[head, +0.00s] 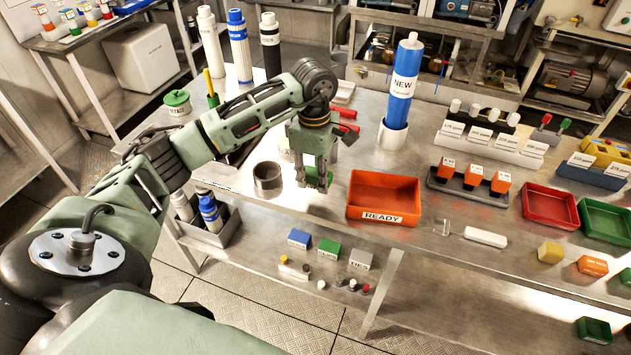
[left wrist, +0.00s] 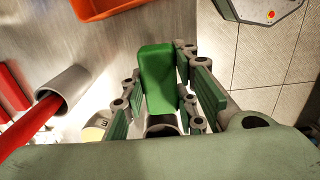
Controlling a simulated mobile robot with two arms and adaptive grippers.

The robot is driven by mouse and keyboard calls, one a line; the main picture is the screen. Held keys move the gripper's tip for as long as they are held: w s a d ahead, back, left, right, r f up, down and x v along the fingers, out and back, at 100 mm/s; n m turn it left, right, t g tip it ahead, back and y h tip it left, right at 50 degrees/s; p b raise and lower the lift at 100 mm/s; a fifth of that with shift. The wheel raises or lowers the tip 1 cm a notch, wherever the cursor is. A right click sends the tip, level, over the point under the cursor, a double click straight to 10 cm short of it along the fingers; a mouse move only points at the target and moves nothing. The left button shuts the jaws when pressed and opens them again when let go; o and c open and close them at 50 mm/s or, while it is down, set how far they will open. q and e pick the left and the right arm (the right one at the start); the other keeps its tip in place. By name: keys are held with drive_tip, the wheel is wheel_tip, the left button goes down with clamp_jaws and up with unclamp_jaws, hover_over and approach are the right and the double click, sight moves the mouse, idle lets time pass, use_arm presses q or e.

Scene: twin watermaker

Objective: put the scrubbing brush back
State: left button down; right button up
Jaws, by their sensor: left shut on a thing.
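My left gripper (head: 316,176) points down over the table between a grey cup and the orange READY bin. It is shut on a green block-like piece, which I take for the scrubbing brush (head: 322,180). In the left wrist view the brush (left wrist: 158,75) lies between the finger pads of the gripper (left wrist: 165,92); no bristles show. I cannot tell whether it touches the table. The open, round grey cup (head: 268,177) stands just left of the gripper, apart from the brush. My right gripper is not in view.
The orange READY bin (head: 384,196) stands close on the right. A blue NEW cylinder (head: 401,85) stands upright in a white base behind it. A grey tube with a red handle (left wrist: 63,88) is beside the gripper. The table's front edge is near.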

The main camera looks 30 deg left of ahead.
sight(315, 187)
use_arm(q)
drive_tip(key=shift+f, duration=0.55)
wheel_tip(315, 187, down, 2)
drive_tip(key=shift+f+p, duration=0.2)
drive_tip(key=shift+p, duration=0.55)
drive_tip(key=shift+w+a+f, duration=0.1)
drive_tip(key=shift+f, duration=0.25)
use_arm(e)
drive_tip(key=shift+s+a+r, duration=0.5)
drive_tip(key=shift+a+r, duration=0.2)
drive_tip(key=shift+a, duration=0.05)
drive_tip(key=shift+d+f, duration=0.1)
use_arm(q)
drive_tip(key=shift+f+b, duration=0.2)
drive_tip(key=shift+b, duration=0.15)
drive_tip(key=c, duration=1.7)
unclamp_jaws()
drive_tip(key=shift+r, duration=0.1)
drive_tip(key=o, duration=0.3)
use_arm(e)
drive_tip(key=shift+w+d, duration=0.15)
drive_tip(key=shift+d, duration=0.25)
